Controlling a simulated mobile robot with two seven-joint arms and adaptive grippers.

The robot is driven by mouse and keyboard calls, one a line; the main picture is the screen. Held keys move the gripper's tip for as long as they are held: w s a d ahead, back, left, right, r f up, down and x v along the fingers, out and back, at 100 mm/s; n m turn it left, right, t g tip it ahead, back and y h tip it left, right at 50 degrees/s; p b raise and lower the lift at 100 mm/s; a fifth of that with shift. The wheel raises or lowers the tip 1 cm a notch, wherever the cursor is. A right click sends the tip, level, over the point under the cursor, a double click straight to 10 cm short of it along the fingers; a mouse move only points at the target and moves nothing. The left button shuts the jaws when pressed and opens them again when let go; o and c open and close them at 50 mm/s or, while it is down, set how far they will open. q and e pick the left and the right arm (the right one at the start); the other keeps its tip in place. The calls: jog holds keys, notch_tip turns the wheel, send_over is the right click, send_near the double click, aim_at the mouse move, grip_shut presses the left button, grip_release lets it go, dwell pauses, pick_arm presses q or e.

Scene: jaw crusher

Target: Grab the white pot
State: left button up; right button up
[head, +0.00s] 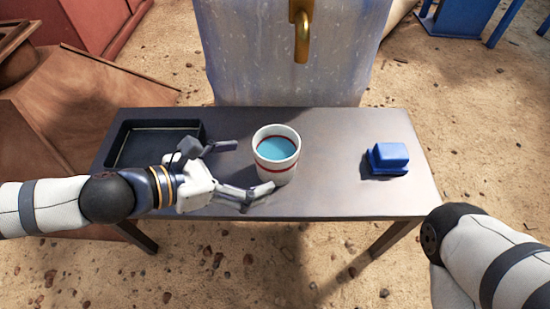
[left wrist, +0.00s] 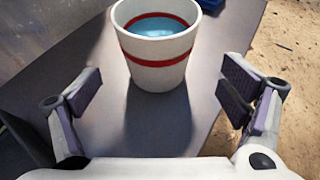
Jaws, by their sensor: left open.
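The white pot (head: 284,167) stands upright near the middle of the dark table. It has red bands and holds blue liquid. My left gripper (head: 241,172) comes in from the left, open and empty, with its fingers pointing toward the pot. In the left wrist view the pot (left wrist: 157,62) stands ahead of the open fingers (left wrist: 165,92), roughly centred between them, and looks just beyond the tips. I cannot tell whether a finger touches it. My right arm shows at the lower right of the head view, but its gripper is out of frame.
A black tray (head: 190,130) lies at the table's left end, behind my left gripper. A blue block-like object (head: 388,158) sits at the right. A large container with a brass tap (head: 301,35) stands behind the table (head: 335,190). The tabletop between pot and blue object is clear.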

aim_at(276, 158)
pick_arm(q)
jog(key=b+x, duration=0.2)
jog(key=x, duration=0.6)
jog(key=shift+w+a+b, duration=0.1)
jog(key=shift+a+b, duration=0.1)
jog(key=shift+b, duration=0.1)
pick_arm(e)
jog(key=shift+s+f+g, duration=0.3)
jog(key=shift+s+f, duration=0.25)
jog(key=shift+f, duration=0.35)
pick_arm(q)
jog(key=shift+r, duration=0.1)
jog(key=c, duration=1.6)
